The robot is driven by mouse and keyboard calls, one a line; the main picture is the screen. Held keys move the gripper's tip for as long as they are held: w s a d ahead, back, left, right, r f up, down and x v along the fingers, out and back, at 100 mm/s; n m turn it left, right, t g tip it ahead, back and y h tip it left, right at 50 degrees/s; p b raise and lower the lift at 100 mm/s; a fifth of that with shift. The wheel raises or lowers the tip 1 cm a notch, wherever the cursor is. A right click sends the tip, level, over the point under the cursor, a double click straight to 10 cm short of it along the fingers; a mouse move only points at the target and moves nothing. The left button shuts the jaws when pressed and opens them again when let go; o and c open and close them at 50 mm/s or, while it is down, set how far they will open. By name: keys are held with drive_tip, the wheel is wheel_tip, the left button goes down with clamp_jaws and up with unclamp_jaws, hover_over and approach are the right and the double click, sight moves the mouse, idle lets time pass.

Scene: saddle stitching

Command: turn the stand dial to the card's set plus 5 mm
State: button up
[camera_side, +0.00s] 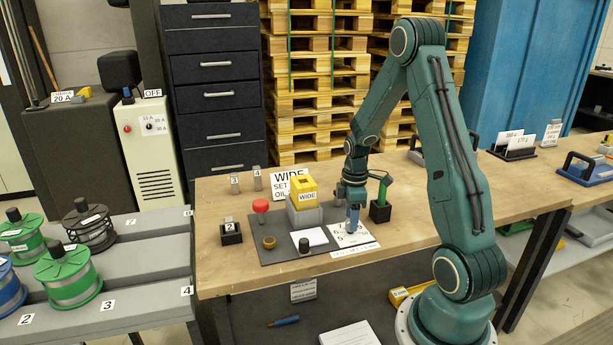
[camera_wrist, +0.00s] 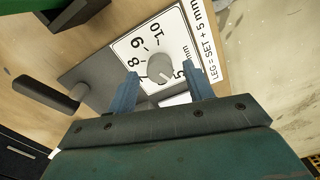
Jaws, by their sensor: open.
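In the side view my gripper (camera_side: 352,222) points down over the scale plate (camera_side: 345,240) and hides the knob.
The yellow block (camera_side: 306,194) marked WIDE sits on a grey stand left of my gripper. A green-topped tool in a black holder (camera_side: 380,210) is close on the right. A red knob (camera_side: 260,206), a brown cup (camera_side: 269,242) and a dark cylinder (camera_side: 304,245) stand nearby.

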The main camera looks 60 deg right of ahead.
drive_tip(key=shift+f, duration=0.75)
drive_tip(key=c, duration=1)
